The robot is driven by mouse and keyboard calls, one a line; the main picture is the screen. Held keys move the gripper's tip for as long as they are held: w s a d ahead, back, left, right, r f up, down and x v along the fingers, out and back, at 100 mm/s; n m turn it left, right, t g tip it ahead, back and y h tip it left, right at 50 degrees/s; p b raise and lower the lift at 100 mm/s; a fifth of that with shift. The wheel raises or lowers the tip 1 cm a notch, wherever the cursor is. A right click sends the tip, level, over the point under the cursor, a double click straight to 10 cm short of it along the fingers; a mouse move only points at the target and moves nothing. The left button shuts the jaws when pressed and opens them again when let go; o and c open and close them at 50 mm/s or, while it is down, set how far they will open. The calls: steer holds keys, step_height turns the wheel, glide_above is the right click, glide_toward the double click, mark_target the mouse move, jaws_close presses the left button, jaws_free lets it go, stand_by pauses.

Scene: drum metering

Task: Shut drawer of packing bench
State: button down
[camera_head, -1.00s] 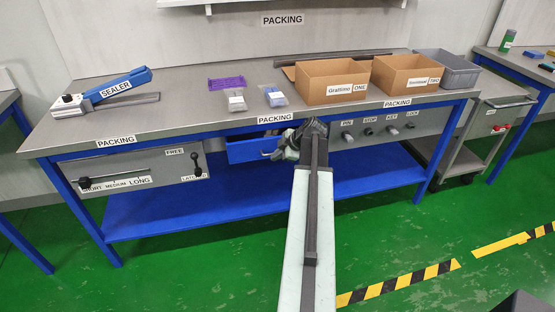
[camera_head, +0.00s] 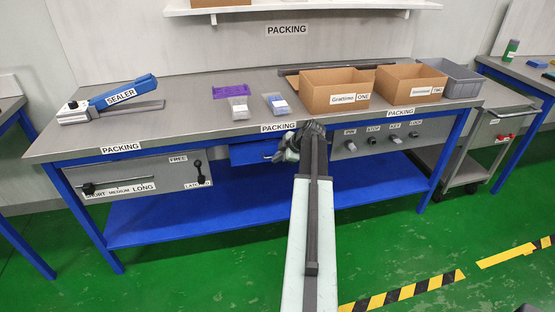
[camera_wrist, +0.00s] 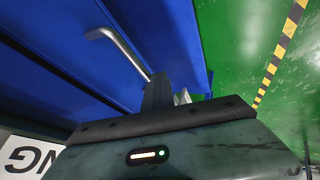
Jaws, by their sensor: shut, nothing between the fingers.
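The packing bench (camera_head: 190,126) has a blue drawer (camera_head: 250,153) under the middle of its top. The drawer front sits close under the bench edge, and no open interior shows. My arm hides its right part, so I cannot tell whether it is fully flush. My gripper (camera_head: 285,152) is at the right part of the drawer front, with its fingers shut and empty. In the wrist view the drawer front (camera_wrist: 60,45) is close ahead. Its bent metal handle (camera_wrist: 120,48) runs beside my gripper fingers (camera_wrist: 165,92); contact is unclear.
A grey panel with levers (camera_head: 140,180) is left of the drawer, and a knob panel (camera_head: 375,138) is right. A blue lower shelf (camera_head: 160,220) lies below. A sealer (camera_head: 110,97) and cardboard boxes (camera_head: 335,92) stand on top. Green floor is free in front.

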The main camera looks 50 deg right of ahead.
steer(key=s+a+r+p, duration=0.1)
steer(key=s+r+p, duration=0.6)
steer(key=s, duration=0.2)
steer(key=shift+s+a, duration=0.35)
